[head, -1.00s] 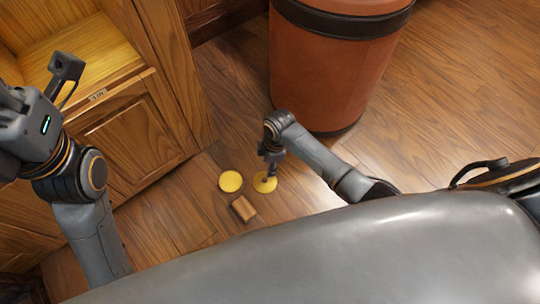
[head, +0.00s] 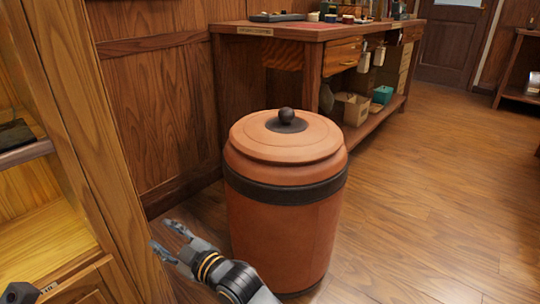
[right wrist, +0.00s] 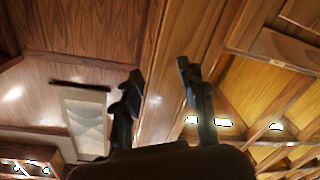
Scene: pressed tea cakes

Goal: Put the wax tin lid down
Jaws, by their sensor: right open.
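The wax tin lid is not in view now. My right gripper (head: 168,240) is raised beside the big terracotta bin, low in the head view, with its fingers apart and nothing between them. The right wrist view also shows the right gripper (right wrist: 160,85) open and empty, against wood panelling. A small dark part of my left gripper (head: 20,292) shows at the bottom left corner of the head view; its jaws cannot be judged.
The terracotta bin (head: 287,215) with a knobbed lid stands close to my right gripper. A wooden cabinet (head: 75,140) is at left. A workbench (head: 318,32) with small items runs along the back. The floor (head: 430,200) at right is clear.

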